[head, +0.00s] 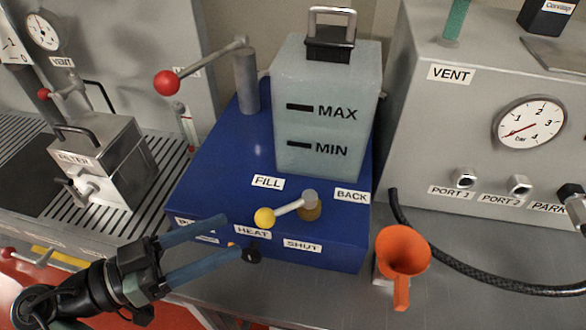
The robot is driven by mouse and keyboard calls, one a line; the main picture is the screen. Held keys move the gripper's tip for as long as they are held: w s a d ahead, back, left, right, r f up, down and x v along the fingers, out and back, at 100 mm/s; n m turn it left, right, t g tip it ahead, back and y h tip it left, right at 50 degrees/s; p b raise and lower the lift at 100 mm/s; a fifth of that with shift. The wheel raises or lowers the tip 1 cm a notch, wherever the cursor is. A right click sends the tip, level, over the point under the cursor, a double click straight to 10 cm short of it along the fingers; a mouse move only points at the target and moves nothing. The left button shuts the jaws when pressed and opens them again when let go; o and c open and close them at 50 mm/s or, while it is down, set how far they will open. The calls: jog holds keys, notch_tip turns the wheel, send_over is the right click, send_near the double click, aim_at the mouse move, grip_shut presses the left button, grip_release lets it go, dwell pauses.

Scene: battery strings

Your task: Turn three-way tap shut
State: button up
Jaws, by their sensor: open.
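The three-way tap (310,204) stands on top of the blue box, with a brass body and a grey lever ending in a yellow ball (264,217). The lever points left, with its ball just above the HEAT label (252,231). The SHUT label (302,244) is below the tap near the front edge, the FILL label (267,181) up-left, and the BACK label (351,196) to the right. My gripper (233,236) is open, its two blue fingers pointing right, with their tips left of the yellow ball. Nothing is visibly held.
A translucent tank (325,115) stands behind the tap on the blue box (210,165). A red-ball lever (166,83) rises at the back left. An orange funnel (404,252) and black hose (480,282) are to the right. A metal filter box (104,160) is left.

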aim_at(295, 203)
jog(key=p+x, duration=0.2)
jog(key=x, duration=0.9)
jog(key=shift+d+r+p, duration=0.1)
jog(key=shift+d+p, duration=0.15)
jog(key=shift+p, duration=0.05)
jog(key=shift+x, duration=0.8)
jog(key=shift+w, duration=0.1)
jog(key=shift+c, duration=0.2)
grip_shut()
